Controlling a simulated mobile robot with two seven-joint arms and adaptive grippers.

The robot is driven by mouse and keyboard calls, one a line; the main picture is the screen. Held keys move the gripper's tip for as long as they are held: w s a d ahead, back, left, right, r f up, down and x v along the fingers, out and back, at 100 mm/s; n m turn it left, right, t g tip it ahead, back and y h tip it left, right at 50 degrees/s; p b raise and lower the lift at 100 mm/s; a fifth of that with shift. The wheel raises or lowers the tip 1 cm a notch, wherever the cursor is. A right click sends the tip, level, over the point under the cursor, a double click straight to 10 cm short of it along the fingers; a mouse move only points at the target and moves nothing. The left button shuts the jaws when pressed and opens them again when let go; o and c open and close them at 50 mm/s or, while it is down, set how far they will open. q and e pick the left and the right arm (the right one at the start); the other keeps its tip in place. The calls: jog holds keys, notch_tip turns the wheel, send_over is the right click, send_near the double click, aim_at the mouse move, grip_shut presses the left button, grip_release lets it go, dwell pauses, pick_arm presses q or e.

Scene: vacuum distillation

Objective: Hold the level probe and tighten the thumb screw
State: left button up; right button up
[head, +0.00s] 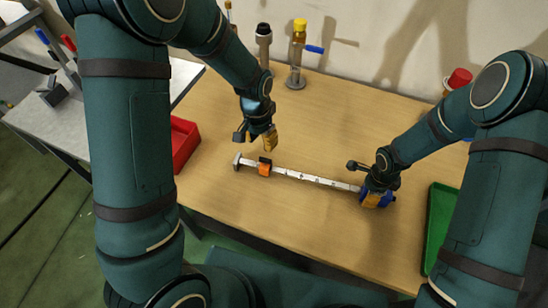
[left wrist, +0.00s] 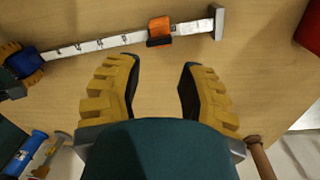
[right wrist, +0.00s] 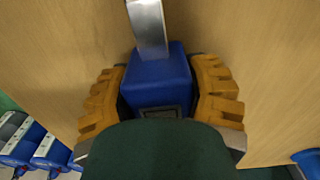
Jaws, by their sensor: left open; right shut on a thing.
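The level probe (head: 310,178) is a white graduated bar lying across the wooden table, with a grey foot at its left end and a blue block at its right end. An orange slider with a dark part (head: 265,167) sits on the bar near the foot; it also shows in the left wrist view (left wrist: 160,28). My right gripper (head: 378,198) is shut on the blue block (right wrist: 157,82), one finger on each side. My left gripper (head: 268,140) is open and empty above the table, just behind the slider. A separate thumb screw cannot be made out.
A red bin (head: 185,143) stands at the left table edge and a green tray (head: 440,225) at the right. A yellow-capped glass column with a blue handle (head: 298,52) and a dark-topped stand (head: 264,45) are at the back.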

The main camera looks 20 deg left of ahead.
aim_at(265, 159)
pick_arm(q)
jog(key=f+n+h, duration=0.1)
jog(key=f+n, duration=0.2)
jog(key=n, duration=0.4)
jog(key=f+n+h, duration=0.1)
jog(key=f+n, duration=0.2)
jog(key=n, duration=0.4)
jog(key=f+n+h, duration=0.1)
jog(key=f+n, duration=0.2)
jog(key=n, duration=0.5)
jog(key=shift+w+d+f+h, duration=0.15)
jog(key=shift+d+f+h, duration=0.15)
jog(key=shift+d, duration=0.1)
jog(key=shift+o, duration=0.3)
grip_shut()
